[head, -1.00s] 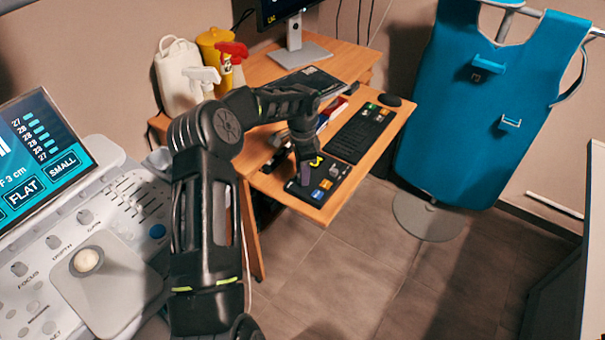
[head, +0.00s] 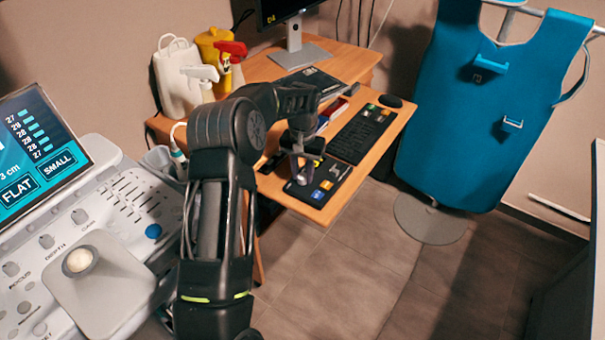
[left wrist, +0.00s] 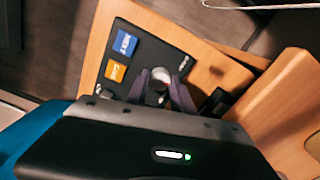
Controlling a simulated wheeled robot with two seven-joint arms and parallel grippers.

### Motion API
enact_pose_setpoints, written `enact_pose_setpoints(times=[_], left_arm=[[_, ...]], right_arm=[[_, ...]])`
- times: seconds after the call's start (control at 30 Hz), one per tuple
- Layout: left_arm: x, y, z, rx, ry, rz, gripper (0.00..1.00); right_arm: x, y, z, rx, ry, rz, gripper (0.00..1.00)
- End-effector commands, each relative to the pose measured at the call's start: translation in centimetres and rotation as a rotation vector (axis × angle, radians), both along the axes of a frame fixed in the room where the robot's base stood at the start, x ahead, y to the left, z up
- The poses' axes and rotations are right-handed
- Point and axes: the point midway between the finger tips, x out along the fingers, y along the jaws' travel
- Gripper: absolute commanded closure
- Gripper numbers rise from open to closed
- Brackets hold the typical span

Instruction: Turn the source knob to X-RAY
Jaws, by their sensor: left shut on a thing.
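A black control panel (head: 336,182) lies on the lower wooden shelf of the desk. It carries small coloured labels, among them a blue one (left wrist: 125,43) and an orange one (left wrist: 115,71). The grey source knob (left wrist: 159,82) stands on the panel in the left wrist view, between the fingers of my left gripper. My left gripper (head: 299,174) reaches down to the panel from above and is shut on the knob. The fingers hide part of the knob, and I cannot tell which label it points to. My right gripper is in neither view.
A keyboard (head: 363,134) and a mouse (head: 390,100) lie behind the panel on the shelf. Spray bottles (head: 233,65) and a white canister (head: 178,82) stand on the desk. An ultrasound console (head: 90,225) is at the left, and a blue apron (head: 490,105) hangs at the right.

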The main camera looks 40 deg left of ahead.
Motion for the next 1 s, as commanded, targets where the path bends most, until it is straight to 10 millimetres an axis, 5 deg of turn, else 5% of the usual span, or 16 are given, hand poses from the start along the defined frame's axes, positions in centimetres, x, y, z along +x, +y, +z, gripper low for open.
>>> enact_pose_setpoints(times=[0.5, 1.0], left_arm=[[0.09, 0.0, 0.08, 0.001, -0.003, 0.461, 1.0], [0.06, 0.02, 0.04, 0.0, -0.002, 0.639, 1.0]], right_arm=[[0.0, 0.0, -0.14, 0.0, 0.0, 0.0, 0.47], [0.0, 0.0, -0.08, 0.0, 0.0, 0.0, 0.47]])
